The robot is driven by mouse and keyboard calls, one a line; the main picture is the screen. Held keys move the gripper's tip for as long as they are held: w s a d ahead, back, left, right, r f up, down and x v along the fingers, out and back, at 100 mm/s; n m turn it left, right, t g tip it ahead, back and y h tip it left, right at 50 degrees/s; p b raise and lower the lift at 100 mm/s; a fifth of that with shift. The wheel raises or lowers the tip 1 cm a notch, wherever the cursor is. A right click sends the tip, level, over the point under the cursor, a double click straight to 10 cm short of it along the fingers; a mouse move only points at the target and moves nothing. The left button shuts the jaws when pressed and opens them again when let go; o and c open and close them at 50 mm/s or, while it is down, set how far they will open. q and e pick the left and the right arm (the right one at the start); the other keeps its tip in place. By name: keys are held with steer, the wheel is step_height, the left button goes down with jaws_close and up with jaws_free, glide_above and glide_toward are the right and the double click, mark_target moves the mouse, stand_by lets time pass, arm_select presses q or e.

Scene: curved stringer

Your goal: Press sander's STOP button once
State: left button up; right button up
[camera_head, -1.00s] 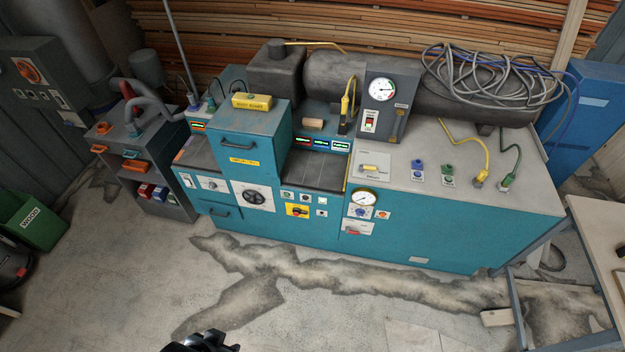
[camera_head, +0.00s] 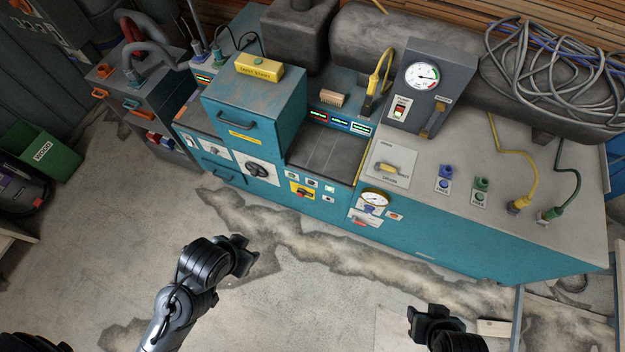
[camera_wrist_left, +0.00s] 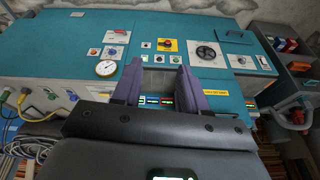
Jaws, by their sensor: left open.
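The teal sander (camera_head: 452,243) stands across the head view. Its front panel has small buttons (camera_head: 310,181), a yellow plate with a red knob (camera_head: 302,192), a black handwheel (camera_head: 257,169) and a round gauge (camera_head: 374,198). The labels are too small to read, so I cannot tell which control is STOP. My left gripper (camera_head: 243,256) is open and empty, apart from the panel.
A green bin (camera_head: 45,153) stands far left. The floor (camera_head: 310,285) in front of the panel is clear.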

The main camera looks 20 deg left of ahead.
arm_select(q)
steer(key=shift+s, duration=0.2)
